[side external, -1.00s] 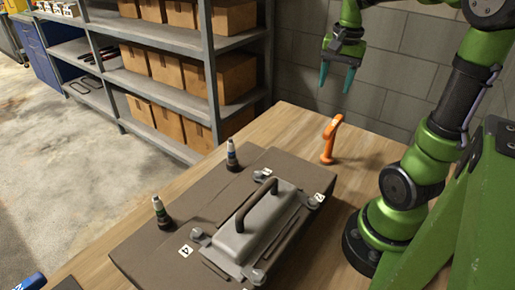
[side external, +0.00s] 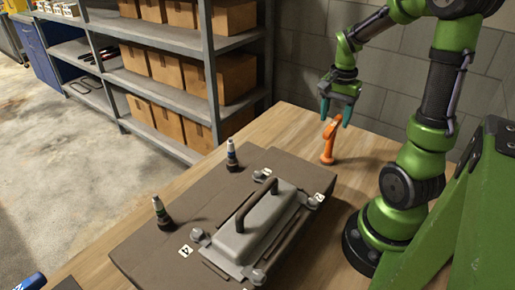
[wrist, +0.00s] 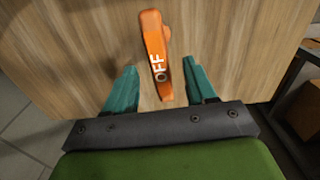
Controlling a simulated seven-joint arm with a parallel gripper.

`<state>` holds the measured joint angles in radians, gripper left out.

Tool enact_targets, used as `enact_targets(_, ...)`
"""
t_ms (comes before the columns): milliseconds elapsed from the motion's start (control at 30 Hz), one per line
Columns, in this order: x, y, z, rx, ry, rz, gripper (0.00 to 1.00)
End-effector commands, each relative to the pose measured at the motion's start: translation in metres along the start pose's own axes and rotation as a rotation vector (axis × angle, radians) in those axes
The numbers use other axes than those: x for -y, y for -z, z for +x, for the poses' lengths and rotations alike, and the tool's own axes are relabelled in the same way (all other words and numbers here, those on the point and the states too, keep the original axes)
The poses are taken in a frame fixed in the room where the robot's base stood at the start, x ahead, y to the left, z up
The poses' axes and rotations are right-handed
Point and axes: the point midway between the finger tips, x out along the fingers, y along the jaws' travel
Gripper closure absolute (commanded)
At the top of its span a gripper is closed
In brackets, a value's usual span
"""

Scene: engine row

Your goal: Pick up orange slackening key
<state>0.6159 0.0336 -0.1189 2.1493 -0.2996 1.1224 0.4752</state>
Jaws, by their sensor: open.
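The orange key (side external: 329,143) stands upright on the wooden table, beyond the brown board, in the side external view. In the wrist view the key (wrist: 155,50) shows from above with white "OFF" lettering, its near end reaching between the fingers. My gripper (side external: 336,112) is open with teal fingers, just above the key's top in the side external view. In the wrist view my gripper (wrist: 163,88) has one finger on each side of the key's near end, with gaps on both sides. Nothing is held.
A grey cover with a handle (side external: 247,222) sits on the brown board (side external: 150,252), with two dark bottles (side external: 232,156) beside it. A grey block wall (side external: 395,60) stands behind the table. The wooden table (side external: 292,125) around the key is clear.

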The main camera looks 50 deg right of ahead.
Motion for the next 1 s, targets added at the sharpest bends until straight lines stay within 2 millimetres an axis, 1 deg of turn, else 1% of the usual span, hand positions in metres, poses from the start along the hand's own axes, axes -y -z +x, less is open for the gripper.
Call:
enact_targets(200, -0.001, -0.001, 0.032, 0.005, -0.005, 0.000, 0.45)
enact_targets(300, -0.001, -0.001, 0.044, 0.004, -0.004, 0.000, 0.45)
enact_targets(400, -0.001, -0.001, 0.049, 0.002, -0.002, 0.000, 0.45)
enact_targets(600, 0.000, -0.001, 0.050, 0.001, -0.001, -0.001, 0.45)
enact_targets(667, 0.000, -0.001, 0.049, 0.001, -0.001, -0.001, 0.52)
enact_targets(900, 0.000, -0.001, 0.049, 0.001, -0.001, -0.001, 0.89)
enact_targets(967, 0.000, -0.001, 0.049, 0.001, -0.001, -0.001, 0.98)
enact_targets(1000, 0.000, -0.001, 0.049, 0.001, -0.001, -0.001, 1.00)
